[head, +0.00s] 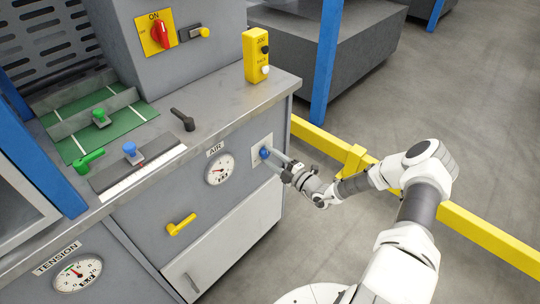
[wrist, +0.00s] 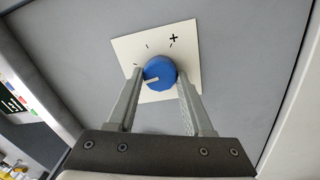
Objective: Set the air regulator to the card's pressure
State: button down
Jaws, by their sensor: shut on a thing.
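The air regulator's blue knob (wrist: 158,71) sits on a cream plate (wrist: 125,45) with tick marks and a plus sign. In the wrist view, my gripper (wrist: 160,82) is shut on the knob, one finger on each side. The knob's pale pointer mark points left and slightly down. In the head view, the knob (head: 265,153) is on the cabinet front, and my gripper (head: 276,158) reaches it from the right. The AIR gauge (head: 220,169) is left of it; its needle is too small to read surely. I cannot make out a pressure card.
A yellow lever (head: 181,224) is below left of the gauge. A yellow button box (head: 256,57) and a dark lever (head: 182,120) stand on the worktop. A yellow rail (head: 455,215) runs along the floor behind my arm.

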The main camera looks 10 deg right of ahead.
jog(key=m, duration=0.5)
jog(key=shift+s+h+p, duration=0.1)
jog(key=shift+h+p, duration=0.2)
jog(key=m, duration=0.4)
jog(key=shift+r, duration=0.1)
jog(key=shift+m, duration=0.4)
jog(key=shift+c, duration=1.5)
grip_release()
jog(key=p+v, duration=0.2)
jog(key=v, duration=1.5)
jog(key=shift+s, duration=0.25)
